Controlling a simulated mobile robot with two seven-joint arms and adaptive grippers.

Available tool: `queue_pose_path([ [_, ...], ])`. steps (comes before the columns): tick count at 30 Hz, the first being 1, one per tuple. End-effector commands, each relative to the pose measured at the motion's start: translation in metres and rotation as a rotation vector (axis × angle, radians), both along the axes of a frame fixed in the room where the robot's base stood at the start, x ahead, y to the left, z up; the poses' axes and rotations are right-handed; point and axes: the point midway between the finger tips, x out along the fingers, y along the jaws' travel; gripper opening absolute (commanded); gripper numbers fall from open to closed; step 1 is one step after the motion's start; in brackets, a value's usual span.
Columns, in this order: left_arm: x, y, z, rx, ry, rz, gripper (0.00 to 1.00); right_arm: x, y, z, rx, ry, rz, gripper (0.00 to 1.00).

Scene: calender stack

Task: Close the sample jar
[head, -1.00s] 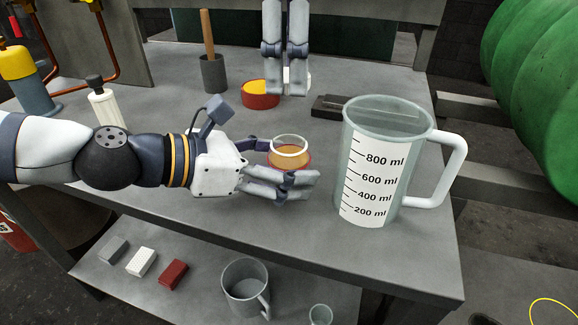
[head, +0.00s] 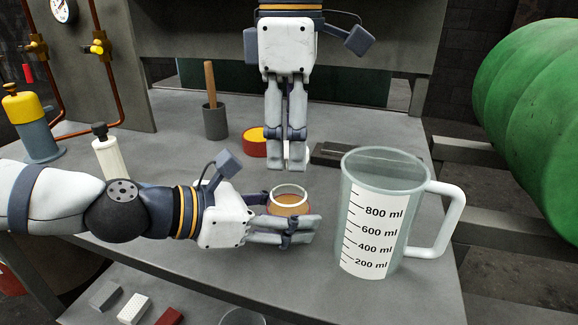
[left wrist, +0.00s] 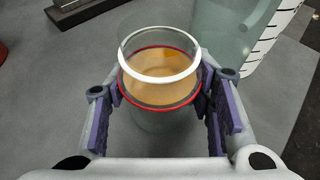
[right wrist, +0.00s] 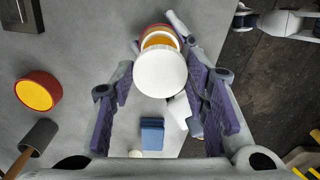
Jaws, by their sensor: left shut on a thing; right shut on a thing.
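The sample jar (head: 290,199) is a clear glass jar with a white rim, a red ring and orange-brown contents. It stands upright and open at the top, also in the left wrist view (left wrist: 160,90). My left gripper (head: 290,228) is shut around its sides. My right gripper (head: 288,165) points down behind the jar and is shut on a round white lid (right wrist: 160,73). In the head view the fingers mostly hide the lid. The lid is apart from the jar, which shows partly behind it in the right wrist view.
A large measuring jug (head: 372,220) stands close to the right of the jar. A red dish with yellow contents (head: 254,145), a mortar with a wooden pestle (head: 215,122) and a dark flat block (head: 333,153) lie behind. A white bottle (head: 109,158) stands at left.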

Motion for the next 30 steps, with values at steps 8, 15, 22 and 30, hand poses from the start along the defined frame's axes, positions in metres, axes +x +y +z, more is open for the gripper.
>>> queue_pose_path([
  [8,0.000,0.000,0.000,0.000,0.000,0.000,0.00,0.000,0.000,-0.022,0.001,-0.002,-0.001,0.34],
  [15,0.000,0.000,0.000,0.001,0.000,0.000,0.00,0.000,0.000,-0.021,0.001,-0.002,-0.001,0.34],
  [22,0.000,0.000,0.000,0.000,0.001,0.000,0.00,0.000,0.000,-0.024,0.000,-0.001,0.000,0.34],
  [30,0.000,0.000,0.000,0.000,0.001,0.000,0.00,0.000,-0.001,-0.038,0.001,-0.003,-0.001,0.34],
])
